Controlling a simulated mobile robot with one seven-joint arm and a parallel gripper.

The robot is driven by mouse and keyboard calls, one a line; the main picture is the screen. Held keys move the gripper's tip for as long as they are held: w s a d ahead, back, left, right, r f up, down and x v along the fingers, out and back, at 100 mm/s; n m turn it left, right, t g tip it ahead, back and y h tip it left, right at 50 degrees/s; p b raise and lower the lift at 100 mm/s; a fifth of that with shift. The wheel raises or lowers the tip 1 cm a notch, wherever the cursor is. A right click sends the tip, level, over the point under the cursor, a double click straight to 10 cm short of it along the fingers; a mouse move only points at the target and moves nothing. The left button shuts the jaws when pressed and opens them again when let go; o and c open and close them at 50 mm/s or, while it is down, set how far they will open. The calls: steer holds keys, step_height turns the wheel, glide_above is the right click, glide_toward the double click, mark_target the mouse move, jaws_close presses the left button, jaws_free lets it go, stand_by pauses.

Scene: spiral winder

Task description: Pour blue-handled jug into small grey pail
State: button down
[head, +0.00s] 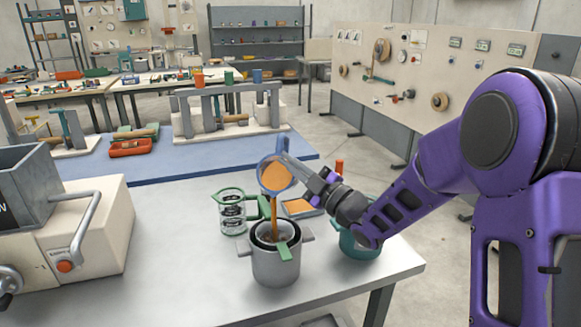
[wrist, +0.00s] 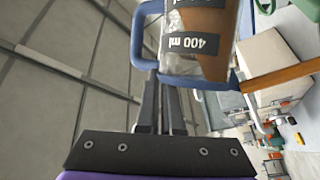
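The blue-handled jug (head: 277,176) is in the air, tipped steeply, with its mouth toward the camera. An orange stream (head: 279,215) runs from it down into the small grey pail (head: 276,268) below. The pail stands upright on the grey table, with a dark inside and a green tab on its near rim. My gripper (head: 312,180) is shut on the jug's handle, to the right of the jug. In the wrist view the fingers (wrist: 160,105) meet the blue handle, and the jug (wrist: 198,40) shows a 400 ml mark and orange contents. The level inside the pail is hard to tell.
A clear jug with a green handle (head: 232,212) stands left behind the pail. A teal pail (head: 360,243) stands to the right, beneath my arm. A small orange tray (head: 299,207) lies behind. A cream machine (head: 85,235) fills the left. The table's front centre is clear.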

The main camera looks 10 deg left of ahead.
steer(key=shift+s+f+n+b, duration=0.2)
steer(key=shift+f+n+b, duration=0.15)
steer(key=shift+b, duration=0.5)
steer(key=shift+s+f+n+y+b, duration=0.15)
steer(key=shift+n+y+b, duration=0.1)
steer(key=shift+y+b, duration=0.2)
steer(key=shift+s+f+b, duration=0.15)
steer(key=shift+b, duration=0.35)
steer(key=shift+s+f+n+g+y, duration=0.35)
steer(key=shift+s+f+n+y, duration=0.2)
steer(key=shift+n, duration=0.6)
steer(key=shift+s+f+n+g+y, duration=0.35)
steer(key=shift+s+n+y, duration=0.2)
steer(key=shift+n, duration=0.55)
steer(key=shift+s+f+n+g+y, duration=0.3)
steer(key=shift+s+f+n+y, duration=0.3)
steer(key=shift+n, duration=0.55)
steer(key=n+g, duration=0.1)
steer(key=s+n+g+y, duration=0.1)
steer(key=n, duration=0.1)
steer(key=shift+d+f+y, duration=0.15)
steer(key=shift+y, duration=0.1)
stand_by(0.3)
